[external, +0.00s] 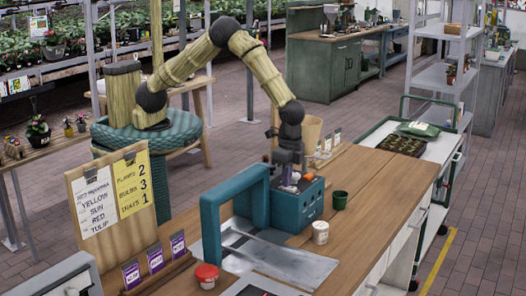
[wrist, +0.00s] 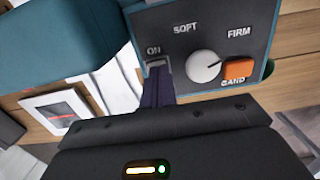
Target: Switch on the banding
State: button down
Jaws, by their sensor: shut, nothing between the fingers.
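The banding machine is a teal unit with an arch (external: 212,215) and a control box (external: 310,208) on the wooden bench. In the wrist view its dark panel (wrist: 215,30) has an ON switch (wrist: 157,63) at the left, a white dial (wrist: 203,66) between SOFT and FIRM, and an orange BAND button (wrist: 238,68). The dial's mark points toward FIRM. My gripper (wrist: 158,80) is shut and empty, its fingertips right at the ON switch and partly hiding it. I cannot tell whether they touch it. In the external view my gripper (external: 287,182) is over the box.
A green cup (external: 340,200) and a white tub (external: 320,233) stand right of and in front of the box. A red-lidded tub (external: 206,275), purple cards (external: 155,258) and a clipboard sign (external: 115,200) are at the left. A metal plate (external: 280,262) lies in front.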

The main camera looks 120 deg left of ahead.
jog(key=shift+s+f, duration=0.2)
jog(key=shift+f, duration=0.15)
jog(key=shift+w, duration=0.1)
jog(key=shift+w+p, duration=0.45)
jog(key=shift+w, duration=0.25)
